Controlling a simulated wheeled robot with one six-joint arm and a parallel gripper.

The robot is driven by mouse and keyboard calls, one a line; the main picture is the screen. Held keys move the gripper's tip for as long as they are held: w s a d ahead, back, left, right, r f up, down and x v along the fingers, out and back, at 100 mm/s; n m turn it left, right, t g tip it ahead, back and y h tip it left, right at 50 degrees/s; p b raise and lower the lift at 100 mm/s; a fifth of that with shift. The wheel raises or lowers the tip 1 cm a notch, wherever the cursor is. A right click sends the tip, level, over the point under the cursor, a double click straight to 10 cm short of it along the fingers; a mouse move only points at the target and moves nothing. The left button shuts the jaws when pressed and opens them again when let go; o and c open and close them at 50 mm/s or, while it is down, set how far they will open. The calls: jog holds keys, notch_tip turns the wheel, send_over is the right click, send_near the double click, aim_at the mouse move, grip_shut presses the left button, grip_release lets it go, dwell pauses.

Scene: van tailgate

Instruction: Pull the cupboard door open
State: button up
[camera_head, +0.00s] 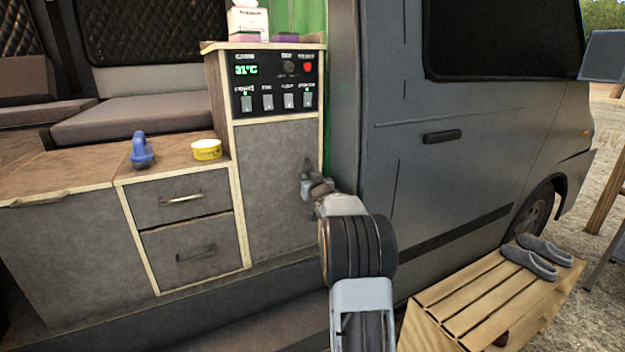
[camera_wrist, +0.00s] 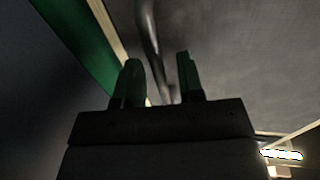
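The cupboard door (camera_head: 272,190) is a tall grey panel with a pale wood frame, below the control panel, and it looks shut. It also shows as the grey surface in the wrist view (camera_wrist: 245,60). Its dark bar handle (camera_wrist: 150,35) runs down between my two fingers in the wrist view. My gripper (camera_head: 308,180) is at the door's right edge in the head view, by the handle. In the wrist view my gripper (camera_wrist: 158,75) is open, with a finger on each side of the bar and gaps visible. My gripper hides part of the handle in the head view.
Two drawers (camera_head: 180,198) with bar handles are left of the door. A blue object (camera_head: 141,152) and a yellow tin (camera_head: 207,150) sit on the counter above. The van's side (camera_head: 420,185) is close on the right. A slatted wooden crate (camera_head: 470,311) holds grey slippers (camera_head: 530,262).

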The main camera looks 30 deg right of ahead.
grip_shut()
dwell(0.3)
dwell(0.3)
